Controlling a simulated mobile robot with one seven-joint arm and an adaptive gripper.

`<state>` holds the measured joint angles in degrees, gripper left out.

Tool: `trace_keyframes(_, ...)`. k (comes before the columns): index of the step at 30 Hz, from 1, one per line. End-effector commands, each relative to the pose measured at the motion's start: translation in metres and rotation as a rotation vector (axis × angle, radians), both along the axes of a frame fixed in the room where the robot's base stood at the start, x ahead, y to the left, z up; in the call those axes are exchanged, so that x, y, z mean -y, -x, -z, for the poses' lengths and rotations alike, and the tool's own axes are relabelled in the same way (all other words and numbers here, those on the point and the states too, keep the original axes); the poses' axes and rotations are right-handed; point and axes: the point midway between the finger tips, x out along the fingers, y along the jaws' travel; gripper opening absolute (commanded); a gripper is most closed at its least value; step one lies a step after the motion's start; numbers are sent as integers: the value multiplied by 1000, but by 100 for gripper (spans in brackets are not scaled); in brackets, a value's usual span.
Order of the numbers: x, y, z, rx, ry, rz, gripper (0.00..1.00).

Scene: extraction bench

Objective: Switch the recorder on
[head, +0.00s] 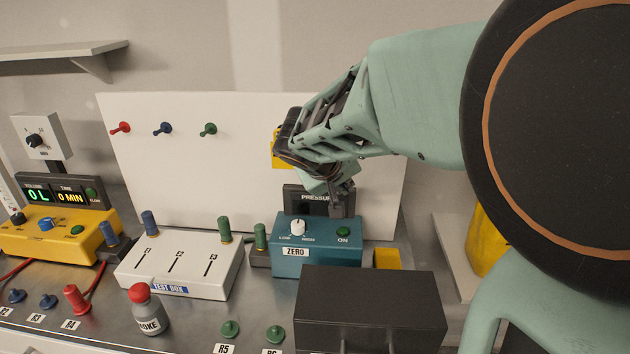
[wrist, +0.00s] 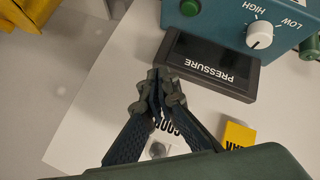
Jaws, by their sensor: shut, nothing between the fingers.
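No label in view reads "recorder". A teal unit (head: 290,262) with a dark PRESSURE display (head: 300,203) stands on the bench. On its front are a white LOW/HIGH knob (head: 298,227), a green ON button (head: 343,231) and a ZERO label. The wrist view shows the display (wrist: 205,68), the knob (wrist: 259,35) and the green button (wrist: 190,7). My gripper (head: 342,208) is shut and empty, hiding the display's right part in the head view. In the wrist view the closed fingertips (wrist: 160,76) appear beside the display's edge, over the white board; I cannot tell whether they touch anything.
A dark box (head: 370,305) stands in front of the teal unit. A white test box (head: 180,262) and a yellow meter (head: 60,235) stand left. Behind is a white board (head: 170,175) with coloured pegs. A yellow block (wrist: 237,135) and partly hidden lettering lie near my fingers.

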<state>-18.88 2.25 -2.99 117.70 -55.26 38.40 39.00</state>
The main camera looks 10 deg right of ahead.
Motion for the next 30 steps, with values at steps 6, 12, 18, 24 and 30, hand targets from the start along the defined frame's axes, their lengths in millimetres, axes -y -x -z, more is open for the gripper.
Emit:
trace_keyframes(6,0,0,13,-1,1,0,0)
trace_keyframes(12,0,0,38,-2,2,-2,0)
trace_keyframes(18,0,0,69,-2,0,-1,0)
trace_keyframes(24,0,0,85,1,1,-1,0)
trace_keyframes(30,0,0,88,0,1,0,0)
